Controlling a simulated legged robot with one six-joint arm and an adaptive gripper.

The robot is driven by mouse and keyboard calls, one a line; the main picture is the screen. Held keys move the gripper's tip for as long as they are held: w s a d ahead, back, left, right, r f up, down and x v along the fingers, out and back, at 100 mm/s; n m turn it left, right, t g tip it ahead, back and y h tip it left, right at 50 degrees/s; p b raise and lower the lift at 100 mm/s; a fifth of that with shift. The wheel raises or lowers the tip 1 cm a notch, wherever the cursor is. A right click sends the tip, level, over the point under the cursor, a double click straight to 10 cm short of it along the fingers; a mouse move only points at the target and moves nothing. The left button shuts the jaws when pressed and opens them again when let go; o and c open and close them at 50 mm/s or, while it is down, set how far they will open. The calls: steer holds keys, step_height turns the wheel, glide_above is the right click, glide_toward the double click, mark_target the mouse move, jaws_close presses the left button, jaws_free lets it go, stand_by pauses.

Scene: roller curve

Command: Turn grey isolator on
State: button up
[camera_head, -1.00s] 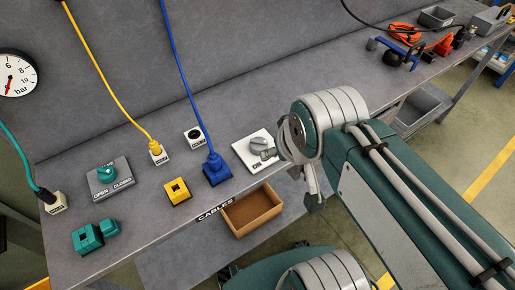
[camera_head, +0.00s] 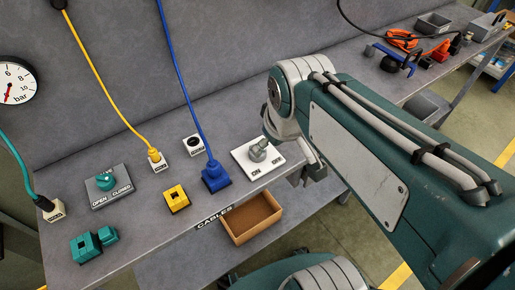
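The grey isolator (camera_head: 258,150) is a grey rotary knob on a white plate (camera_head: 243,165), lying on the grey bench near its front edge. Its plate carries the word ON at lower left and a second label at lower right, likely OFF. The knob handle points up and to the right in the picture, away from the ON label. My gripper (camera_head: 306,178) is just right of the plate, past the bench's front edge, and appears apart from the knob. My arm hides part of it, and its fingers are too small and covered to judge.
Left of the isolator stand a blue plug (camera_head: 215,176), a yellow socket block (camera_head: 176,198) and a teal valve knob (camera_head: 105,181) on a grey plate. Tools and trays lie at the far right.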

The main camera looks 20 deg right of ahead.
steer(key=w+f+n+g, duration=0.1)
steer(key=w+f+n, duration=0.1)
steer(key=w+n, duration=0.1)
steer(key=w+f+n+g, duration=0.1)
steer(key=w+f+n, duration=0.1)
steer(key=w, duration=0.2)
steer(key=w+f+n+g, duration=0.2)
steer(key=w+n, duration=0.1)
steer(key=w, duration=0.1)
steer(key=shift+w+d+n, duration=0.2)
steer(key=shift+d+n, duration=0.05)
steer(key=shift+n, duration=0.05)
step_height(320, 180, down, 11)
steer(key=shift+r, duration=0.15)
steer(key=shift+c, duration=0.3)
steer(key=c, duration=1)
